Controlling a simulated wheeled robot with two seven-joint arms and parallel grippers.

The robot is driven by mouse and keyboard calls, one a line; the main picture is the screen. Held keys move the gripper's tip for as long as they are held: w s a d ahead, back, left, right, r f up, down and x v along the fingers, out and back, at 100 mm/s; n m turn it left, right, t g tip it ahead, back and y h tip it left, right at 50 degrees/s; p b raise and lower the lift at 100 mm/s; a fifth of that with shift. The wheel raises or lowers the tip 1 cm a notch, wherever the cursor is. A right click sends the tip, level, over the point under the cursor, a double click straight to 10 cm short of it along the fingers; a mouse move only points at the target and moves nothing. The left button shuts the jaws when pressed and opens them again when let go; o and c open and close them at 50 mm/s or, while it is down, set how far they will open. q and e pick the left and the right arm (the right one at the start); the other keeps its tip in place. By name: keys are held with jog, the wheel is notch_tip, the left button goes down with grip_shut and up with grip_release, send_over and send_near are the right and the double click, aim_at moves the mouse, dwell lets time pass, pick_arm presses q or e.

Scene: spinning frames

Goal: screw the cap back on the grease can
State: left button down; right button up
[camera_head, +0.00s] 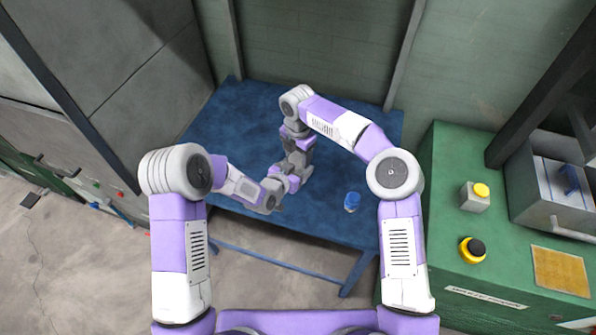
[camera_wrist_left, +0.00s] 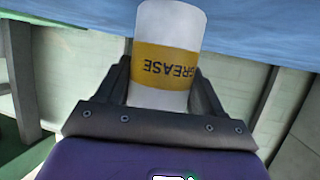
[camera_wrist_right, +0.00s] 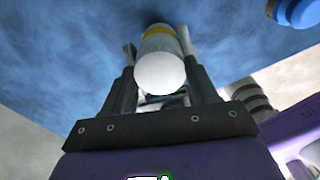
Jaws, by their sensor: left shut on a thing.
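The grease can is white with a yellow band. It shows in the left wrist view (camera_wrist_left: 168,65), its GREASE lettering upside down, with my left gripper (camera_wrist_left: 160,82) shut on it. In the right wrist view the can (camera_wrist_right: 160,70) has a plain round white end facing that camera. My right gripper (camera_wrist_right: 158,55) is open, its fingers on either side of the can with small gaps. In the head view the right gripper (camera_head: 294,168) is close to the left one, and the can is mostly hidden. A small blue round piece, seemingly the cap (camera_head: 352,201), sits on the table, apart from both grippers.
The blue table (camera_head: 225,120) is otherwise mostly bare. A green cabinet (camera_head: 450,180) at the right carries a yellow button box (camera_head: 475,197), a yellow-and-black knob (camera_head: 472,250) and a grey metal box (camera_head: 550,185). Walls stand behind the table.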

jog(key=c, duration=0.4)
jog(key=m, duration=0.6)
jog(key=shift+m, duration=0.3)
jog(key=o, duration=1.2)
jog(key=shift+r, duration=0.15)
jog(key=shift+r, duration=2.15)
